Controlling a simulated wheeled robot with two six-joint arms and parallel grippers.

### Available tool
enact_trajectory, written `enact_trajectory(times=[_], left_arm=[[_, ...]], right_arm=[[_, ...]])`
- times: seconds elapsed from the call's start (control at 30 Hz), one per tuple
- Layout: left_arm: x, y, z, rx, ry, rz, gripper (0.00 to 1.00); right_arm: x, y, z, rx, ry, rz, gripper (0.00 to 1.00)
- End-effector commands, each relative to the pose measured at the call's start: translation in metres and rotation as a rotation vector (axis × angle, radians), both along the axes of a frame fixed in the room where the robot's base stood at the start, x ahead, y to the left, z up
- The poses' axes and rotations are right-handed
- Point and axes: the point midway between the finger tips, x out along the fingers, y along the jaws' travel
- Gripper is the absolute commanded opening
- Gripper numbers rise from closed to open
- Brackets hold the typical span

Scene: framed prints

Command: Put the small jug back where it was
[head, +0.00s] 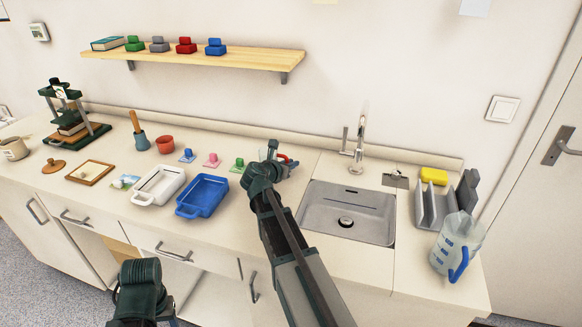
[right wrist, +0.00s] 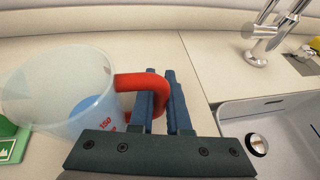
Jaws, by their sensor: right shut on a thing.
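The small jug (right wrist: 65,90) is translucent with red markings and a red handle (right wrist: 145,84). My right gripper (right wrist: 165,98) is shut on that handle, with the jug to its left in the right wrist view. In the head view my right gripper (head: 272,153) is over the counter just left of the sink, and it and the arm hide most of the jug. I cannot tell whether the jug's base touches the counter. Of my left arm only a dark green part shows at the bottom of the head view; its fingers cannot be made out.
The sink (head: 345,212) and tap (head: 356,150) are to the right. A large jug (head: 457,243) with a blue handle stands by a grey rack (head: 433,208).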

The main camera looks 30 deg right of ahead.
Motion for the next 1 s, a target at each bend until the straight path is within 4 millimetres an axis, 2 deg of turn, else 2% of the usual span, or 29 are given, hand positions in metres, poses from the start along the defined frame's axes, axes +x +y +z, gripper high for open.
enact_trajectory(times=[0.2, 0.23, 0.37, 0.4, 0.73, 1.0], left_arm=[[0.000, 0.000, -0.004, 0.000, 0.000, 0.000, 0.58], [0.000, 0.000, -0.003, 0.000, 0.000, 0.000, 0.58], [0.000, 0.000, -0.003, 0.000, 0.000, 0.000, 0.58], [0.000, 0.000, -0.003, 0.000, 0.000, 0.000, 0.58], [0.000, 0.000, 0.004, 0.000, 0.000, 0.000, 0.58], [0.000, 0.000, 0.025, 0.000, 0.000, 0.000, 0.58]], right_arm=[[0.000, 0.000, -0.004, 0.000, 0.000, 0.000, 0.00], [0.000, 0.000, -0.003, 0.000, 0.000, 0.000, 0.19], [0.000, 0.000, -0.003, 0.000, 0.000, 0.000, 0.42], [0.000, 0.000, -0.003, 0.000, 0.000, 0.000, 0.45], [0.000, 0.001, 0.004, 0.000, 0.000, 0.000, 0.45], [-0.026, 0.043, 0.025, 0.000, -0.001, 0.004, 0.45]])
